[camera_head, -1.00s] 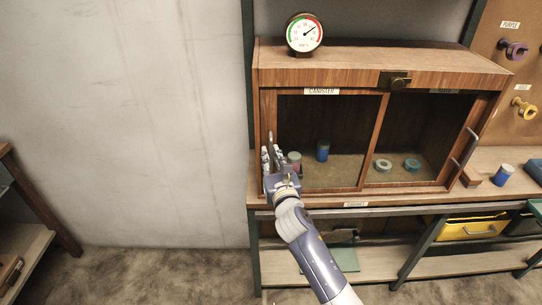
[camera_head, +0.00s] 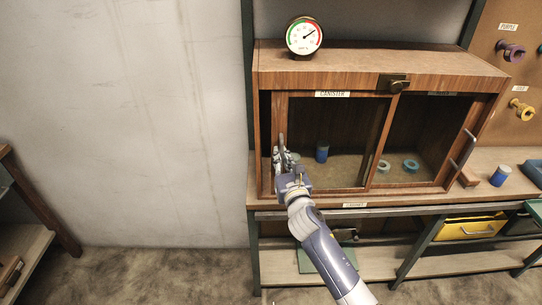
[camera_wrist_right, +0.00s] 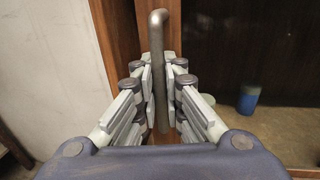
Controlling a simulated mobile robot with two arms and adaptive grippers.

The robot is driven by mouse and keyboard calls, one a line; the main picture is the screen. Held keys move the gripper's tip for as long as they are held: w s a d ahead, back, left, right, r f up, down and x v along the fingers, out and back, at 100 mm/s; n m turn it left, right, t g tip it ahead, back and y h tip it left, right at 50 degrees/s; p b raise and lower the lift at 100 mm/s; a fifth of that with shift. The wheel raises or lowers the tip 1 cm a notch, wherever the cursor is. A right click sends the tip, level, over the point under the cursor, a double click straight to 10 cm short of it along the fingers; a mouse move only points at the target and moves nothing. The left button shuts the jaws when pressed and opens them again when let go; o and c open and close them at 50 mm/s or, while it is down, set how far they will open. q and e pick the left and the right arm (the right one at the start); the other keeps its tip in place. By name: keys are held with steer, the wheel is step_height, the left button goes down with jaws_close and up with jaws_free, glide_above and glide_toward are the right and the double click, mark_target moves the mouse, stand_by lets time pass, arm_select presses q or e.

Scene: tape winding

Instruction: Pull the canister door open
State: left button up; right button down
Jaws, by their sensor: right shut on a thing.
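The canister door (camera_head: 280,117) is a wood-framed glass sliding door at the left of the wooden cabinet, below the CANISTER label (camera_head: 333,94). A narrow dark gap shows between its left stile and the cabinet's left side. Its upright grey metal handle (camera_head: 282,139) is on the left stile. My right gripper (camera_head: 281,158) is shut on this handle. In the right wrist view the handle (camera_wrist_right: 158,50) stands between the two fingers (camera_wrist_right: 160,85). A blue canister (camera_head: 321,153) stands inside behind the glass. My left gripper is in neither view.
The right door has its own handle (camera_head: 462,150) at the right. Two tape rings, one pale (camera_head: 383,166) and one teal (camera_head: 411,166), lie inside. A gauge (camera_head: 304,35) stands on the cabinet top.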

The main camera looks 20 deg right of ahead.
steer(key=s+d, duration=0.1)
steer(key=d, duration=0.2)
steer(key=s+d+p, duration=0.1)
steer(key=d, duration=0.3)
steer(key=s+d, duration=0.1)
steer(key=d, duration=0.2)
steer(key=shift+d+f+p, duration=0.1)
steer(key=shift+d+p, duration=0.15)
steer(key=shift+p, duration=0.05)
steer(key=s+d, duration=0.1)
steer(key=d, duration=0.2)
steer(key=s+d, duration=0.1)
steer(key=d, duration=0.2)
steer(key=s+d+b, duration=0.1)
steer(key=d, duration=0.3)
steer(key=shift+d+f, duration=0.1)
steer(key=shift+f, duration=0.05)
steer(key=c, duration=2)
jaws_free()
steer(key=shift+s, duration=0.15)
glide_toward(350, 150)
steer(key=s, duration=0.5)
steer(key=shift+s+a, duration=0.25)
steer(key=shift+s, duration=0.1)
